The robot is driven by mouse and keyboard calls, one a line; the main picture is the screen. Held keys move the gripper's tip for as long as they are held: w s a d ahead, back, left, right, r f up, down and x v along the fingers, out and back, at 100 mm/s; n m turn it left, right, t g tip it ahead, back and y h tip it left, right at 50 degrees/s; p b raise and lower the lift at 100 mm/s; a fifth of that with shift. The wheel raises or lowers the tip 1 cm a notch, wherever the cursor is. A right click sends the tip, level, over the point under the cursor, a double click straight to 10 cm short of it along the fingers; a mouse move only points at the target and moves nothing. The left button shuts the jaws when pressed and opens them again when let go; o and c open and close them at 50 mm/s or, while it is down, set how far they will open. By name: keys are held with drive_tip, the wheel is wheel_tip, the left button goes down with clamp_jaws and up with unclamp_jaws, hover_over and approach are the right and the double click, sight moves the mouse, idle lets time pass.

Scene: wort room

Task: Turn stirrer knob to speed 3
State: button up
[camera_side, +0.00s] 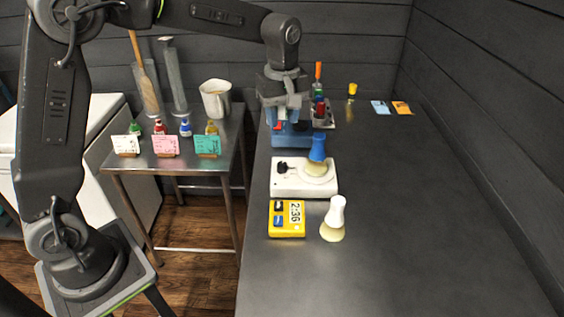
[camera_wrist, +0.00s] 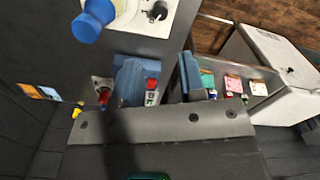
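The stirrer (camera_side: 302,188) is a white flat unit on the dark counter, with a black knob (camera_side: 282,166) at its left. The knob also shows in the wrist view (camera_wrist: 157,12); its pointer setting is too small to read. A small flask with a blue top (camera_side: 317,147) stands on the stirrer's plate, right of the knob. My gripper (camera_side: 291,135) is above the counter just behind the stirrer, apart from the knob. In the wrist view its two blue fingers (camera_wrist: 160,78) stand apart, with no object clearly held between them.
A rack with colored tools (camera_side: 321,108) is behind. A side table (camera_side: 180,172) holds a jug, cylinders, bottles and cards. The counter's right is clear.

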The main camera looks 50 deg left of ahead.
sight(282, 164)
wheel_tip(282, 164, down, 13)
drive_tip(key=shift+f, duration=0.1)
idle(0.3)
drive_tip(key=c, duration=0.6)
